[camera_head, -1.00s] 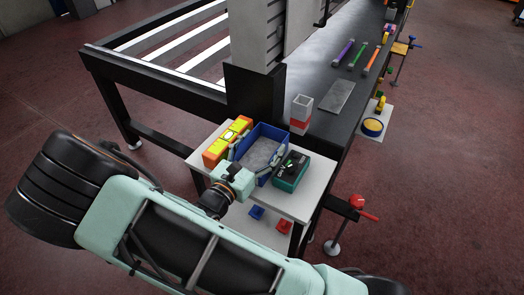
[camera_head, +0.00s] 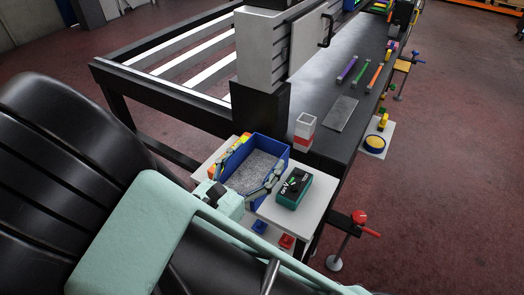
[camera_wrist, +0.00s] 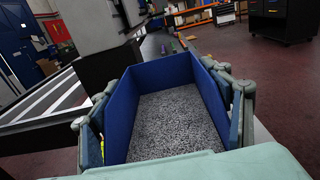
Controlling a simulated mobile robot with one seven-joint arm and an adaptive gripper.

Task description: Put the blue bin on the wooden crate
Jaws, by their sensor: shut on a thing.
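The blue bin (camera_head: 272,146) is at the small white side table, open end up, with a speckled grey bottom or fill. It takes up the middle of the wrist view (camera_wrist: 122,115). My gripper (camera_head: 243,187) is shut on the bin, with a finger along the outside of each side wall; both fingers also show in the wrist view (camera_wrist: 165,125). The bin appears slightly raised above the table top, but its underside is hidden. I cannot make out a wooden crate in these views.
A green and black device (camera_head: 294,187) stands close to the bin's right. An orange-yellow tool (camera_head: 214,169) is partly hidden at its left. A white and red block (camera_head: 304,131) and a grey plate (camera_head: 334,113) are on the long black table. Red and blue pieces lie on the lower shelf.

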